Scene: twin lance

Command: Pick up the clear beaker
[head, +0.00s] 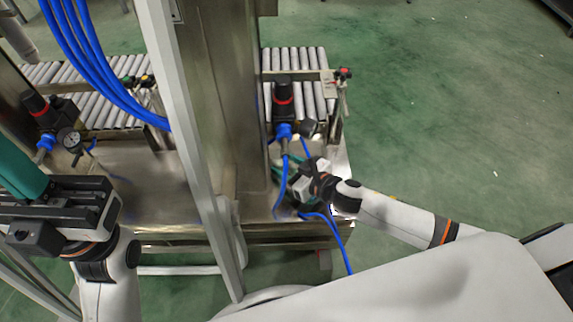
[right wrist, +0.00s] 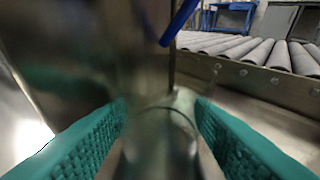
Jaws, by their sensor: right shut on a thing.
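The clear beaker (right wrist: 160,140) shows in the right wrist view as a blurred, see-through shape with a curved edge, between the two teal finger pads. My right gripper (right wrist: 160,112) is shut on it. In the head view my right gripper (head: 280,176) is low beside the steel column, above the metal ledge. I cannot make out the beaker there, and I cannot tell whether it touches the ledge. My left gripper (head: 22,172) is at the left edge of the head view, with teal fingers partly cut off. Its opening is not clear.
A steel column (head: 235,100) and a pale upright post (head: 180,120) stand between my arms. Blue hoses (head: 282,185) and a black regulator (head: 284,100) are close to my right gripper. Roller conveyors (head: 300,62) lie behind. Green floor (head: 450,100) is open at right.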

